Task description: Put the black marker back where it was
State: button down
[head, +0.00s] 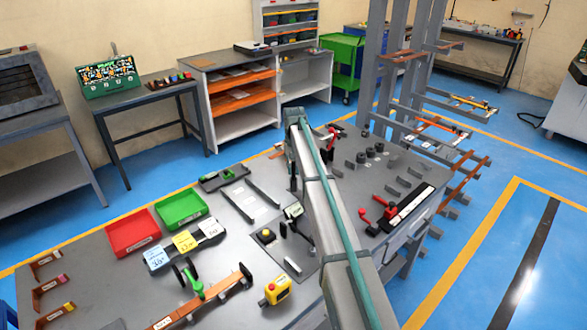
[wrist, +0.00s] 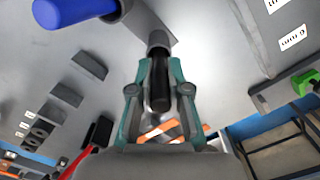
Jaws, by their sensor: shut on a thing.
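My gripper (wrist: 159,90) shows in the wrist view with its two teal-edged fingers closed on the black marker (wrist: 159,88), a dark cylinder between them. The far end of the marker meets a grey round sleeve (wrist: 158,40) on a grey bracket. I cannot tell whether the marker's end is inside the sleeve or only in line with it. A thick blue cylinder (wrist: 72,11) lies at the top left of the wrist view, apart from the fingers. In the head view my arm crosses the bench, and the gripper and marker cannot be made out.
Several dark blocks and a red-handled tool (head: 378,215) stand right of my arm. Orange bars (head: 463,178) on a rack lie beyond.

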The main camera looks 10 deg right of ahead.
jog(key=shift+f, duration=0.2)
jog(key=c, duration=1.1)
grip_release()
jog(key=shift+r, duration=0.1)
jog(key=r+b, duration=0.1)
jog(key=r, duration=0.3)
jog(key=r+b, duration=0.1)
jog(key=r, duration=0.3)
jog(key=r+b, duration=0.1)
jog(key=r, duration=0.3)
jog(key=shift+w+d+r, duration=0.1)
jog(key=shift+w, duration=0.2)
